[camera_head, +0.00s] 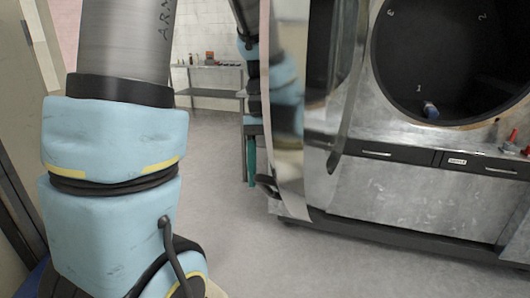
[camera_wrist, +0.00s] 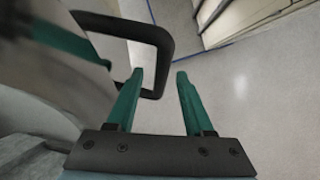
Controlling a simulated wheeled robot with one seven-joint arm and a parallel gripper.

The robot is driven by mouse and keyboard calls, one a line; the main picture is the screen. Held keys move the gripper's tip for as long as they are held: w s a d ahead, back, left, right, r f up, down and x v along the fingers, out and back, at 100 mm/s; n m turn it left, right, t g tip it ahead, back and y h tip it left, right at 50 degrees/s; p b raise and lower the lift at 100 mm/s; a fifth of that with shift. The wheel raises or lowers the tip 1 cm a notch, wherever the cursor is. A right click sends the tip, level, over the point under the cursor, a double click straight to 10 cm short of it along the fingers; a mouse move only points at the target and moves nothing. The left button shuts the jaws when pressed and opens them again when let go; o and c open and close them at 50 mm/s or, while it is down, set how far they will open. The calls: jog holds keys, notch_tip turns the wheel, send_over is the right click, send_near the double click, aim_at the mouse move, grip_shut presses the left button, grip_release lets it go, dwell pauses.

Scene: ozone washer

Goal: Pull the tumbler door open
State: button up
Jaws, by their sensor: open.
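The tumbler door (camera_head: 340,95) stands swung out from the round dark drum opening (camera_head: 450,55), seen nearly edge-on in the head view. In the wrist view, a black loop handle (camera_wrist: 162,45) sticks out from a grey rounded surface (camera_wrist: 50,80) that seems to be the door. My gripper (camera_wrist: 160,73) is open, with two green fingers. The outer bar of the handle shows between the fingertips, with the left finger overlapping the loop; contact cannot be told. In the head view my gripper (camera_head: 251,160) shows beside the door's left edge, partly hidden by it.
The steel washer cabinet (camera_head: 410,205) with dark drawer fronts stands at the right. A blue item (camera_head: 430,110) lies in the drum. Red-handled parts (camera_head: 512,143) sit at the far right. A metal table (camera_head: 210,75) stands at the back. The floor (camera_head: 225,240) left of the door is clear.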

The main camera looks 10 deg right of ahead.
jog(key=b+v, duration=0.1)
jog(key=v, duration=0.7)
jog(key=shift+r, duration=0.2)
jog(key=shift+w, duration=0.1)
jog(key=s+a+f+n+t, duration=0.1)
jog(key=a+f+n+t, duration=0.2)
jog(key=a+f, duration=1)
jog(key=f+t, duration=0.1)
jog(key=t, duration=0.2)
jog(key=shift+n+h, duration=0.3)
jog(key=shift+h, duration=0.1)
jog(key=shift+f, duration=0.15)
